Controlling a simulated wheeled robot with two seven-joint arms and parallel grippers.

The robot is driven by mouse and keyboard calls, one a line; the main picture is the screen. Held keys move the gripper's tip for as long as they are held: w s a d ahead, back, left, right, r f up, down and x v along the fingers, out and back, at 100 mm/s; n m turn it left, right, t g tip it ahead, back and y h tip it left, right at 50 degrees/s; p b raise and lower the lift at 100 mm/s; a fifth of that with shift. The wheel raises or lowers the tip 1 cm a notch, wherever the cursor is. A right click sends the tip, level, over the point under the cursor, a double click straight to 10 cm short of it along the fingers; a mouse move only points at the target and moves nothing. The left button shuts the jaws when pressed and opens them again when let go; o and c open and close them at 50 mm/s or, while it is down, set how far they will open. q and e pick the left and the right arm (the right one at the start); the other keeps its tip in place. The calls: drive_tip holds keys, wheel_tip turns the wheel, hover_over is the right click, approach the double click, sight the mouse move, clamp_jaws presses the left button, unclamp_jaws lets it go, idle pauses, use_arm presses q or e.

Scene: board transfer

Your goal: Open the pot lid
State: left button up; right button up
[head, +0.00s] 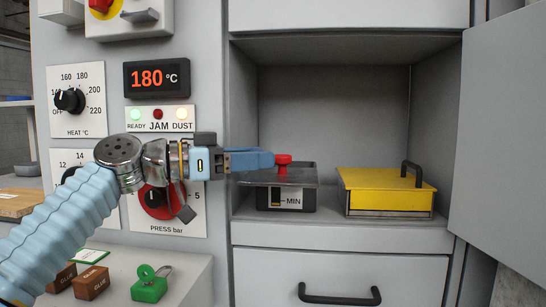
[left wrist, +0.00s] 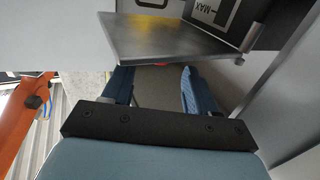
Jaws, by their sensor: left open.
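In the left wrist view the lid (left wrist: 180,38) fills the top. The open fingers (left wrist: 157,85) are spread apart there, and only a sliver of the knob (left wrist: 161,65) shows past the lid's edge. I cannot tell whether the fingers straddle the knob. My right gripper is in neither view.
A yellow box with a black handle (head: 387,191) stands right of the pot on the same shelf (head: 330,231). The open door (head: 505,140) bounds the right side. The control panel with dials (head: 76,100) is at left. Space above the pot is free.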

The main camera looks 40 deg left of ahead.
use_arm(q)
drive_tip(key=v, duration=0.9)
drive_tip(key=shift+s, duration=0.2)
drive_tip(key=shift+r+p, duration=0.1)
drive_tip(key=shift+p, duration=0.2)
